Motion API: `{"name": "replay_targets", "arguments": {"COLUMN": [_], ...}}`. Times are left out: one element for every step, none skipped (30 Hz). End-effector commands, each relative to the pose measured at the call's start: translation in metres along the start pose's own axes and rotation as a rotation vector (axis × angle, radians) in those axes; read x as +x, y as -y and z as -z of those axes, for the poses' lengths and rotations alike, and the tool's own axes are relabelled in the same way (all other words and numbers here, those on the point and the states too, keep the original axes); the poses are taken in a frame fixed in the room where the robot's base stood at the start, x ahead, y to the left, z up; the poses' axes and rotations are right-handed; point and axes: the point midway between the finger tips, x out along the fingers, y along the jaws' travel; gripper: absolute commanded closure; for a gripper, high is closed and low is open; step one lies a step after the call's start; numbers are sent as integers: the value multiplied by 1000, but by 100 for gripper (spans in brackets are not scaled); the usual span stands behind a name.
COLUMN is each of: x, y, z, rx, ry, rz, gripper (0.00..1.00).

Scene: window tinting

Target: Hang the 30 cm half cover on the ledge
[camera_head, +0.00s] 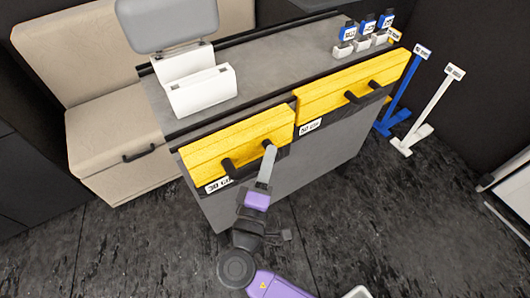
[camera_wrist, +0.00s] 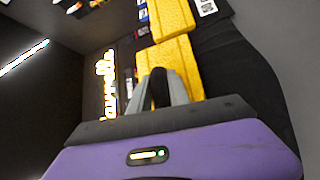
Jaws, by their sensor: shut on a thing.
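A yellow half cover (camera_head: 225,145) with a black handle lies along the left part of the grey counter's front edge, the ledge (camera_head: 235,117). Its label seems to read 30 cm. Whether it rests on the ledge or is held just off it, I cannot tell. My gripper (camera_head: 267,153) is shut on the right part of its handle. The wrist view shows the fingers (camera_wrist: 161,88) around the black handle, with the yellow cover (camera_wrist: 180,58) behind. A second yellow cover (camera_head: 340,88) with its own handle hangs to the right, close to the first one's end.
A white holder (camera_head: 203,92) with a grey pad stands on the counter's left. Several small blue-and-white labelled items (camera_head: 368,30) stand at the far right. A blue stand (camera_head: 403,90) and a white stand (camera_head: 432,105) are right of the counter. A beige bench (camera_head: 105,125) is left. The front floor is clear.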

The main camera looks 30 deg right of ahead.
Motion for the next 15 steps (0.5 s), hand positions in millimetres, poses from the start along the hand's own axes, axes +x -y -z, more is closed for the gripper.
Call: {"name": "replay_targets", "arguments": {"x": [-2,-3,-5,-6,-7,-8,-10,-11,-12,-13,-14,-15,-16,-16,-17], "y": [-2,-2,-2,-2,-3,-3,-3,-3,-4,-4,-5,-5,-5,-5,-6], "z": [-2,-3,-4,-5,-7,-8,-9,-10,-12,-13,-14,-15,-16,-17,-17], "rx": [1,1,1,1,1,1,1,1,1,1,2,2,2,2,1], "ry": [-1,-1,-1,-1,-1,-1,-1,-1,-1,0,0,0,0,0,0], "rz": [-1,-1,-1,-1,0,0,0,0,0,0,0,0,0,0,0], "gripper": [100,100,100,100,100,100,100,100,100,100,100,100,100,100,100]}}
